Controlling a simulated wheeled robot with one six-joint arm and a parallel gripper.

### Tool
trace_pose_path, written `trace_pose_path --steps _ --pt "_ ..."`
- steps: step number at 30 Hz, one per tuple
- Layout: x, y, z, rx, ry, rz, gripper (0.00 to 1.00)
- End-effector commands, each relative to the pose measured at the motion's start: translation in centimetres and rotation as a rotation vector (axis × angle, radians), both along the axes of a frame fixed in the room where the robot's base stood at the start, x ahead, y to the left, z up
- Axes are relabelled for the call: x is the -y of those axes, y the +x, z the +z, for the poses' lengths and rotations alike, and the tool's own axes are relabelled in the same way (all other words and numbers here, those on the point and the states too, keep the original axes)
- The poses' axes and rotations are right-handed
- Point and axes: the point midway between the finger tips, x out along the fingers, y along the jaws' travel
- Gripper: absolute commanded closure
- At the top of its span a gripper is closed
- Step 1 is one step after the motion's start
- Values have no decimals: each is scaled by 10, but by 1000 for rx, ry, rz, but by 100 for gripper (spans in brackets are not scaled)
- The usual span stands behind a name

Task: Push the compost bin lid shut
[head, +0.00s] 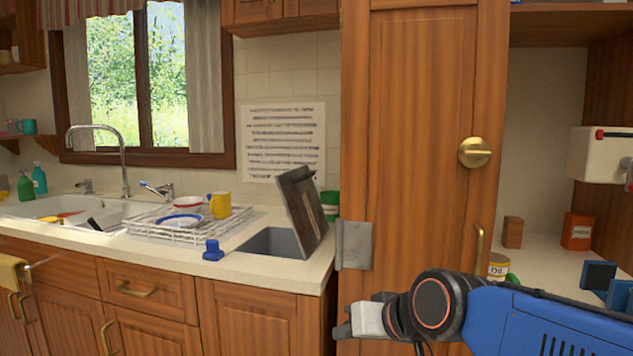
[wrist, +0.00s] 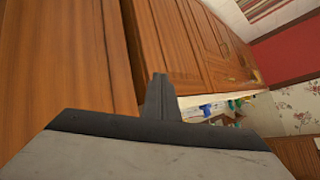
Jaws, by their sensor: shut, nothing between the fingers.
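The compost bin (head: 270,243) is a grey opening sunk into the countertop, left of the tall wooden cupboard. Its lid (head: 302,208), a dark panel, stands open at the right side of the opening, nearly upright and tilted. My gripper (head: 345,325) is shut and empty, in front of the tall cupboard, below and to the right of the lid and apart from it. Its shut fingertips also show in the wrist view (wrist: 158,95), with wooden cabinet fronts beyond. The lid cannot be made out in the wrist view.
A blue object (head: 212,250) sits left of the opening. A white dish rack (head: 165,228) with a yellow mug (head: 220,205) stands farther left. The tall cupboard (head: 420,150) rises right of the lid, and a green object (head: 330,204) is behind it.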

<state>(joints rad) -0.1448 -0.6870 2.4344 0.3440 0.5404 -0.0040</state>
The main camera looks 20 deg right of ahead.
Motion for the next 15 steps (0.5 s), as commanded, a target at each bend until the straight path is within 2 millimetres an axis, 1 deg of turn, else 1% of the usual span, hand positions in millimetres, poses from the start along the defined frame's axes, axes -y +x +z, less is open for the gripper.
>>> trace_pose_path --steps 1,2,3,5,6,8,9,12,15 --pt "-16 19 25 66 69 -7 100" --pt "-23 29 40 104 114 -17 100" --pt "-32 43 61 156 170 -34 100" --pt "-43 61 91 226 258 -65 100" --pt "-49 72 111 271 316 -91 100" --pt "-55 87 139 332 400 -133 100" --pt "-57 96 157 368 456 -168 100" --pt "-58 117 196 448 590 -263 100" --pt "-54 133 227 507 714 -379 100"
